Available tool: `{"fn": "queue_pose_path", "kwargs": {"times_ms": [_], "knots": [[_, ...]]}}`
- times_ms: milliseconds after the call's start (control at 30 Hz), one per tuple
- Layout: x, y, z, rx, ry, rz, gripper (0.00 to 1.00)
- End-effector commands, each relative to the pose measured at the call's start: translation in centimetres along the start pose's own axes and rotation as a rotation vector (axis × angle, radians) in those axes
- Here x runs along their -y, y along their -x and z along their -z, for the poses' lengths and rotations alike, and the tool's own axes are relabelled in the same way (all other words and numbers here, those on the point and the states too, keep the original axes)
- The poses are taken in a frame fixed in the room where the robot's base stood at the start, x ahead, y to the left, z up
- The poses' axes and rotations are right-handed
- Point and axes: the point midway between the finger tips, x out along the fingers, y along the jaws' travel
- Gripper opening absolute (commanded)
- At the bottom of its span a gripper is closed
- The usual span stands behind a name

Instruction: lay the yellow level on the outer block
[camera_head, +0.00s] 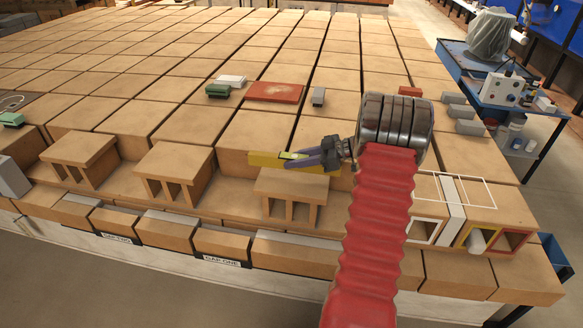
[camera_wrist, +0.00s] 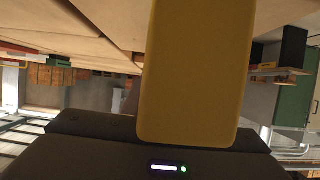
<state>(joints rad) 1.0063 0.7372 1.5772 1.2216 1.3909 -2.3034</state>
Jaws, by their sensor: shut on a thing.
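The yellow level (camera_head: 263,158) is a long bar, held roughly level just above the hollow block (camera_head: 292,185) at the front middle. Whether it touches that block I cannot tell. My gripper (camera_head: 300,160) is shut on the level near its middle and hides part of it. In the wrist view the level (camera_wrist: 195,70) fills the middle, with the dark gripper body below it. Two more hollow blocks stand in the front row, one at the middle left (camera_head: 174,170) and one at the far left (camera_head: 78,155). No marking shows which is the outer block.
Tan blocks cover the large surface behind. A red slab (camera_head: 274,92), a green piece (camera_head: 217,91) and grey pieces lie on them. Framed openings (camera_head: 482,238) stand at the front right. A blue trolley (camera_head: 500,90) stands beyond the right edge.

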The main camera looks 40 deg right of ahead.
Motion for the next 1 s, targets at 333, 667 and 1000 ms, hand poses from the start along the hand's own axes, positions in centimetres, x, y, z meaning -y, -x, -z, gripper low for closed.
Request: {"fn": "queue_pose_path", "kwargs": {"times_ms": [333, 667, 1000], "knots": [[0.0, -0.9, -2.4, -0.001, -0.001, -0.002, 0.00], [-0.1, -1.0, -2.7, -0.001, -0.002, -0.002, 0.00], [-0.1, -1.0, -2.7, 0.000, -0.002, -0.002, 0.45]]}}
